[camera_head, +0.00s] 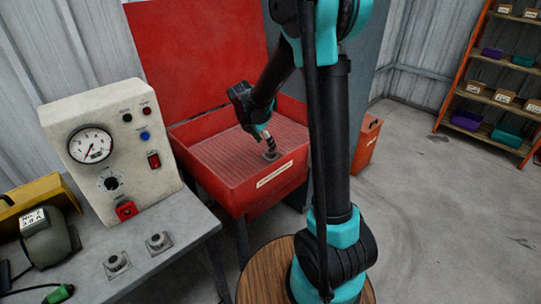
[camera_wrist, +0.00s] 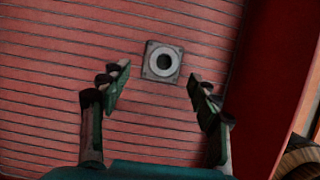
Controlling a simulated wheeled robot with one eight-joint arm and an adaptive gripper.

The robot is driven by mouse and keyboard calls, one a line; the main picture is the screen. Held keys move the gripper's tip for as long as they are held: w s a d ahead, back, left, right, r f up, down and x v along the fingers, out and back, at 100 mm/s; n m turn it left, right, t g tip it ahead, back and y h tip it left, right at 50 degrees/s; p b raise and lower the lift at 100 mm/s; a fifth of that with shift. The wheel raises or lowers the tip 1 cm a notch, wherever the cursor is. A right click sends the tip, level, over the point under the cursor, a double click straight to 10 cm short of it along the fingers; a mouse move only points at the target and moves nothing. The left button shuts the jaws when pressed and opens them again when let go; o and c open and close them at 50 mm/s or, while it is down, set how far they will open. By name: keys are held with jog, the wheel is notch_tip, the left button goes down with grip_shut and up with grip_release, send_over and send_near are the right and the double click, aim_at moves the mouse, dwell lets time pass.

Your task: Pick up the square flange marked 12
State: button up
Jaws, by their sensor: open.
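A grey square flange (camera_wrist: 151,72) with a round bore lies flat on the ribbed red tray (camera_wrist: 60,60) in the wrist view. It also shows small in the head view (camera_head: 271,155). No number can be read on it. My gripper (camera_wrist: 157,82) is open and empty, with its two fingers apart on either side of the flange's near edge. In the head view my gripper (camera_head: 266,142) hangs just above the flange, over the red basin. Two more square flanges, one at the left (camera_head: 116,264) and one at the right (camera_head: 158,242), sit on the grey bench; their markings are unreadable.
The basin's red side wall (camera_wrist: 265,85) stands close to the right of my gripper in the wrist view. A control panel with a gauge (camera_head: 92,145) stands on the grey bench (camera_head: 190,215) at left. Orange shelves (camera_head: 480,95) stand far right.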

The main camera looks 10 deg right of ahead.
aim_at(269, 151)
jog(key=shift+s+x, duration=0.2)
jog(key=shift+x, duration=2.5)
jog(key=shift+d, duration=0.15)
grip_shut()
